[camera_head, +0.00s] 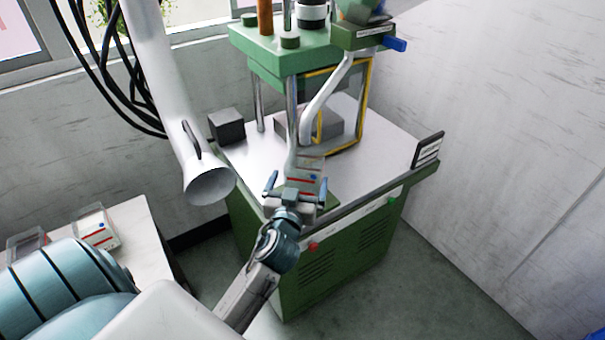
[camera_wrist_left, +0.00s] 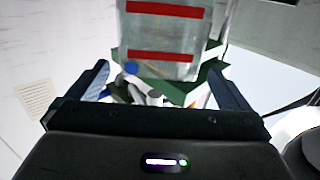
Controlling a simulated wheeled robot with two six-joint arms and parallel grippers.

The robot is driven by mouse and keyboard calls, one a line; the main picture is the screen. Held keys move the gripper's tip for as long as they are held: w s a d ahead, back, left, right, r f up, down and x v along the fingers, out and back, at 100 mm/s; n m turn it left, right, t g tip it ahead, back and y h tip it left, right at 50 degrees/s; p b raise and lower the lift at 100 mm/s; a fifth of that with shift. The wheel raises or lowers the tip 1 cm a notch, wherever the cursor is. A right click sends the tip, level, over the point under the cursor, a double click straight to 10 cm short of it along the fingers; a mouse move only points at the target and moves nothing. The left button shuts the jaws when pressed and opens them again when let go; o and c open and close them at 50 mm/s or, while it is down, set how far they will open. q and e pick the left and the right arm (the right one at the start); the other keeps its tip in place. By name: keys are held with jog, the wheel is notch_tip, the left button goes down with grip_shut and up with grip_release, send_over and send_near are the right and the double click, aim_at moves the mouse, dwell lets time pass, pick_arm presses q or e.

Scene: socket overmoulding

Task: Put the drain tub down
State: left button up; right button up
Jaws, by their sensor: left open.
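The drain tub (camera_head: 307,172) is a clear tub with red stripes and a blue dot. In the left wrist view the tub (camera_wrist_left: 163,40) is upright in the picture, ahead of and between my fingers. My left gripper (camera_head: 296,188) is open, with its fingers spread at the near side of the tub. In the left wrist view a clear gap shows between each finger (camera_wrist_left: 158,75) and the tub. The tub's base is partly hidden by the gripper. My right gripper is out of view.
The green machine (camera_head: 285,50) with its yellow-framed guard rises behind the tub. A white funnel duct (camera_head: 209,183) hangs left.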

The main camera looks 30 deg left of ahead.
pick_arm(q)
jog(key=shift+b+v, duration=0.55)
jog(key=shift+v, duration=2.05)
